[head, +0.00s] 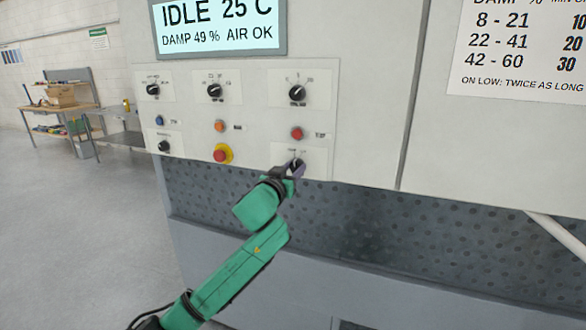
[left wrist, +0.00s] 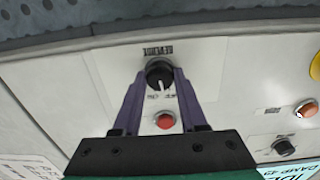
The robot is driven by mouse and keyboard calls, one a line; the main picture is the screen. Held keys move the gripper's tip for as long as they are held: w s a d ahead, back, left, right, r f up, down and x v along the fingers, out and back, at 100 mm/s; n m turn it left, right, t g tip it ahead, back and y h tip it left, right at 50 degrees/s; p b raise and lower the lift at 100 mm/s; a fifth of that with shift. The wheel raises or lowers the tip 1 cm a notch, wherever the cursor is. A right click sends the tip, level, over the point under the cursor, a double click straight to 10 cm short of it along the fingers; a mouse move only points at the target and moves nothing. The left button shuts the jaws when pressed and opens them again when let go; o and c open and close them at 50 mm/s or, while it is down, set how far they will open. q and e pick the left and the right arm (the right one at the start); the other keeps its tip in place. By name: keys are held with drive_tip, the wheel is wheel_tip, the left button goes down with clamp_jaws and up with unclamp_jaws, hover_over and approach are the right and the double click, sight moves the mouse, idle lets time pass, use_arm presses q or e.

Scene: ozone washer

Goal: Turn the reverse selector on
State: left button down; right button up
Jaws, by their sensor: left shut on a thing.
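The reverse selector is a small black knob on the lower right of the washer's white panel. In the left wrist view the knob (left wrist: 159,70) shows upside down beside its "REVERSE" label (left wrist: 158,50), with a white pointer line directed toward the small position labels near the red button. My left gripper (head: 294,170) reaches up to it from below in the head view and hides most of it. In the left wrist view the gripper's two purple fingers (left wrist: 160,77) are shut on the knob, one on each side. My right gripper is in neither view.
A red button (head: 297,133) sits just above the selector, with another knob (head: 297,92) higher up. A red emergency button on yellow (head: 222,153) is to the left. The display (head: 220,26) reads IDLE 25 C. A dark perforated band (head: 365,220) runs below the panel.

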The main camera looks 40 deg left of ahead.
use_arm(q)
drive_tip(key=m+p, duration=0.1)
drive_tip(key=m, duration=0.2)
drive_tip(key=shift+m, duration=1.3)
drive_tip(key=shift+p, duration=0.3)
drive_tip(key=shift+c, duration=2.2)
unclamp_jaws()
